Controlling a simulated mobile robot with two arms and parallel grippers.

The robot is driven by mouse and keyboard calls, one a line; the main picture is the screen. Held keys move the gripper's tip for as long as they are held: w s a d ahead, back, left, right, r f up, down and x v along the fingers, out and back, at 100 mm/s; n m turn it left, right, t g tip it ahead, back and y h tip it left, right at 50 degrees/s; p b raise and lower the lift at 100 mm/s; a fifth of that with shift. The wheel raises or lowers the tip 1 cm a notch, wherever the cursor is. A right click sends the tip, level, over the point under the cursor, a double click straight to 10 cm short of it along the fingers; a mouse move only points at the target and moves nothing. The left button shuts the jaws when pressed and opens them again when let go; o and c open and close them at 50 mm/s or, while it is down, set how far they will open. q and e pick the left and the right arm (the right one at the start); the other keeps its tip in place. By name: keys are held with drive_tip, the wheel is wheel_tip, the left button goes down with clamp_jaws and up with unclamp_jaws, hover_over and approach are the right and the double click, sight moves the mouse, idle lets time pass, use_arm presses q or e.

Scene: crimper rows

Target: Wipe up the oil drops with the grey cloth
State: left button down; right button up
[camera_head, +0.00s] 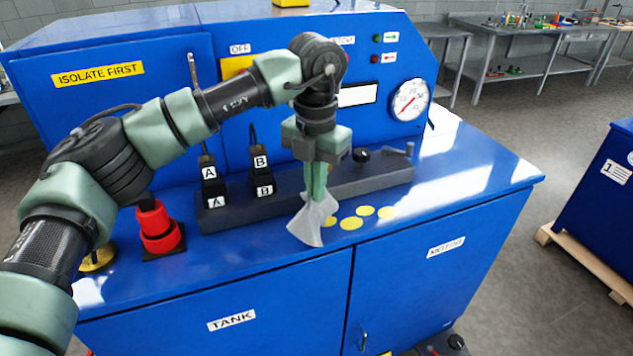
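The grey cloth (312,222) hangs from my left gripper (318,193), whose green fingers are closed on it. The cloth's lower edge is at the blue machine top, near its front edge; I cannot tell whether it presses on the surface. Several yellow oil drops (351,223) lie on the blue top (455,165) just to the right of the cloth. One drop is partly covered by the cloth's right side. Any drops behind the cloth are hidden. My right gripper is not in view.
A dark block (378,178) with black connectors (262,178) marked A and B runs behind the cloth. A red fitting (158,228) stands at the left. A pressure gauge (410,100) is on the back panel. The top's right end is clear.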

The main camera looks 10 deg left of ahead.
use_arm(q)
drive_tip(key=b, duration=0.4)
hover_over(316, 229)
wheel_tip(316, 229, down, 6)
drive_tip(key=c, duration=0.6)
unclamp_jaws()
drive_tip(key=shift+r, duration=0.1)
drive_tip(key=shift+f+b, duration=0.6)
drive_tip(key=shift+f, duration=0.6)
drive_tip(key=shift+r, duration=0.1)
drive_tip(key=shift+c, duration=0.8)
clamp_jaws()
